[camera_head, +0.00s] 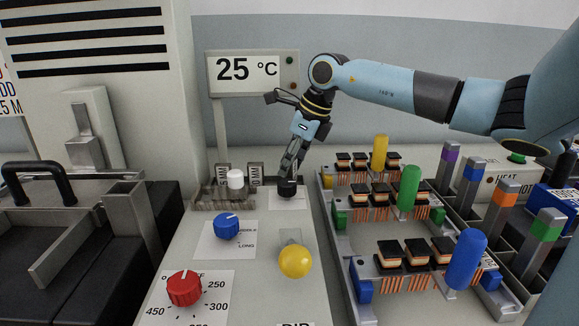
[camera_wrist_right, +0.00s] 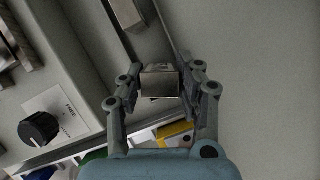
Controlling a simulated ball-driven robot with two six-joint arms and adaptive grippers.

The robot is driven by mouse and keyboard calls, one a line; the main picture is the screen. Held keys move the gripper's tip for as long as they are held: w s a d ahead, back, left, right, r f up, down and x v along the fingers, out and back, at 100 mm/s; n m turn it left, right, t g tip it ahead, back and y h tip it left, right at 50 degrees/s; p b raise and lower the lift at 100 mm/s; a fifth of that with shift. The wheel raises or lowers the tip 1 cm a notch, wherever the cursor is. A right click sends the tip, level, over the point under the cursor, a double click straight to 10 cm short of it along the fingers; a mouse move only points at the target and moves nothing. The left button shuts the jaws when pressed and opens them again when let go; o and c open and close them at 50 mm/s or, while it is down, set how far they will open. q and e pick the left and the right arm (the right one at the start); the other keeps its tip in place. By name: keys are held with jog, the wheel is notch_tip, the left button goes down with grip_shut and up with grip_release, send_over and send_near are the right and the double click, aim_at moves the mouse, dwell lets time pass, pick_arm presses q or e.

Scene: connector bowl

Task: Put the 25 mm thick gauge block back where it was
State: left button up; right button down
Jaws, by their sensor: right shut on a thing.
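My right gripper (camera_head: 292,166) comes down from the upper right in the head view, above the console and beside a black knob. In the right wrist view the right gripper (camera_wrist_right: 160,85) is shut on a grey metal gauge block (camera_wrist_right: 160,80), with a finger on each side. I cannot read a thickness on it, and I cannot make it out in the head view. Two upright grey blocks with dark markings, a left one (camera_head: 223,172) and a right one (camera_head: 256,173), stand at a low rack (camera_head: 208,199). Another metal block (camera_wrist_right: 127,12) shows at the top of the wrist view. My left gripper is not in view.
A 25 °C display (camera_head: 251,74) stands behind. Racks with coloured handles fill the right side.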

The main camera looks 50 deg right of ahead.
jog(key=shift+f, duration=0.35)
jog(key=shift+f, duration=0.2)
jog(key=c, duration=0.9)
grip_release()
